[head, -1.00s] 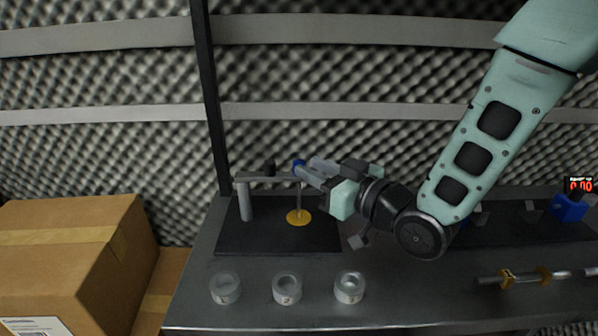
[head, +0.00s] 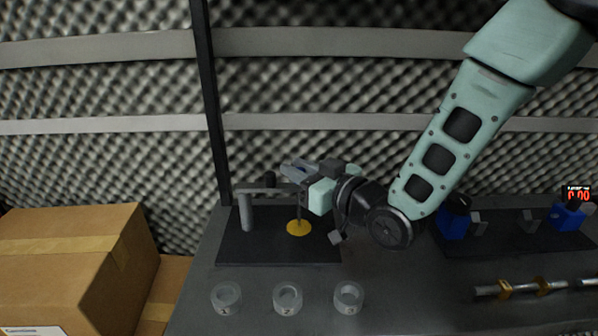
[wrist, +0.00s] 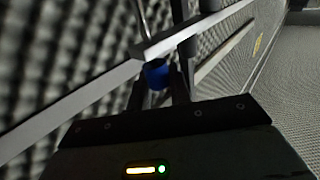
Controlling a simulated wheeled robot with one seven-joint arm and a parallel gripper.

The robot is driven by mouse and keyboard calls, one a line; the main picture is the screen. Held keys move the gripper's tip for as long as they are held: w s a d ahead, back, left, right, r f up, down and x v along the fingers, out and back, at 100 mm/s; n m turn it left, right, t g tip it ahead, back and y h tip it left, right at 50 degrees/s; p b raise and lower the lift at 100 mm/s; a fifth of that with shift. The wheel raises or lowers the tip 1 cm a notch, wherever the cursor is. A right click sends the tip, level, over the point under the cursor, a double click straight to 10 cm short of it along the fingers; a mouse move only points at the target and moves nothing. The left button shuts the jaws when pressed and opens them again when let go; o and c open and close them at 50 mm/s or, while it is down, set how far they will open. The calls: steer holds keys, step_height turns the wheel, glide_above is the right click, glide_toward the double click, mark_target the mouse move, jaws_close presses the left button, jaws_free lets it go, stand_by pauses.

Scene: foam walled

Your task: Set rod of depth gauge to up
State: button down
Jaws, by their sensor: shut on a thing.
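The depth gauge stands on a black plate (head: 265,247) at the left of the bench. It has a grey post (head: 246,212), a horizontal bar (head: 262,188) and a thin upright rod (head: 299,208) above a yellow disc (head: 299,228). My gripper (head: 296,171) is above the bar's right end, reaching in from the right, shut on the rod's blue knob (wrist: 155,73). In the wrist view the knob sits between the dark fingers, close to the bar (wrist: 185,40). The fingers mostly hide the knob in the head view.
Several clear numbered rings, one of them in the middle (head: 288,298), lie in front of the plate. Cardboard boxes (head: 70,265) stand at the left. Blue devices (head: 568,215) and a metal shaft (head: 540,287) are at the right. A dark upright (head: 210,110) and foam wall stand behind.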

step_height(320, 180, up, 6)
steer(key=shift+f+p, duration=0.15)
steer(key=shift+p, duration=0.5)
steer(key=c, duration=1.6)
jaws_free()
steer(key=shift+f, duration=0.1)
